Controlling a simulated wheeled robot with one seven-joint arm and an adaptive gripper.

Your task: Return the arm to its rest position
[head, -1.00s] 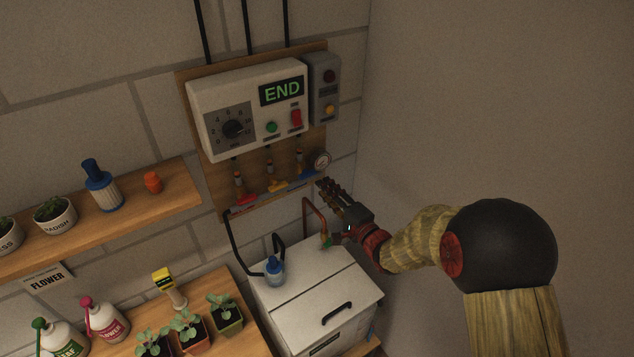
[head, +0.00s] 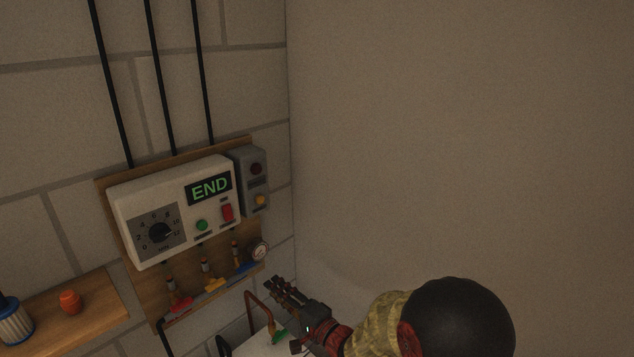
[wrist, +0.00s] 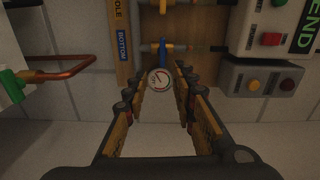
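My gripper (head: 283,290) is near the lower right of the control board in the head view, with my arm reaching in from the bottom right. In the wrist view my gripper (wrist: 161,88) has its two fingers apart, with nothing between them. A round pressure gauge (wrist: 159,81) shows beyond the fingertips, and it is also in the head view (head: 259,251). I cannot tell the exact distance to it.
The control box (head: 172,210) reads END and hangs on a wooden board (head: 146,290). A copper pipe (head: 262,311) with a green-handled tap (head: 280,336) stands close left of my gripper. A shelf (head: 96,294) holds an orange item (head: 69,301). The right wall is bare.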

